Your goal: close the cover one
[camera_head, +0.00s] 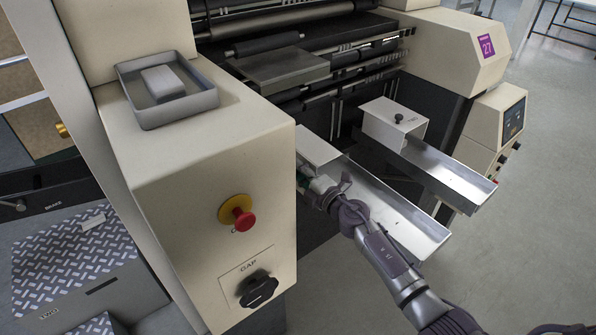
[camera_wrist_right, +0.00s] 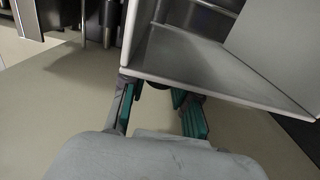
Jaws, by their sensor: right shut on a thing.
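Two metal chutes stick out of the machine, each with a pale cover at its inner end. The left cover (camera_head: 318,149) sits over the left chute (camera_head: 385,205). My right gripper (camera_head: 316,188) is at the near side of that cover, low by the chute's wall. In the right wrist view, the teal-padded fingers (camera_wrist_right: 160,100) are shut on a dark knob (camera_wrist_right: 158,85) at the edge of a pale panel, mostly hidden by the fingers. The right cover (camera_head: 392,124) has a dark knob on top and stands over the right chute (camera_head: 440,175). My left gripper is out of view.
A cream cabinet with a red emergency button (camera_head: 242,219) and a black GAP dial (camera_head: 259,289) stands close left of my gripper. A grey tray (camera_head: 205,100) holding a pale block is on top. Floor at the lower right is clear.

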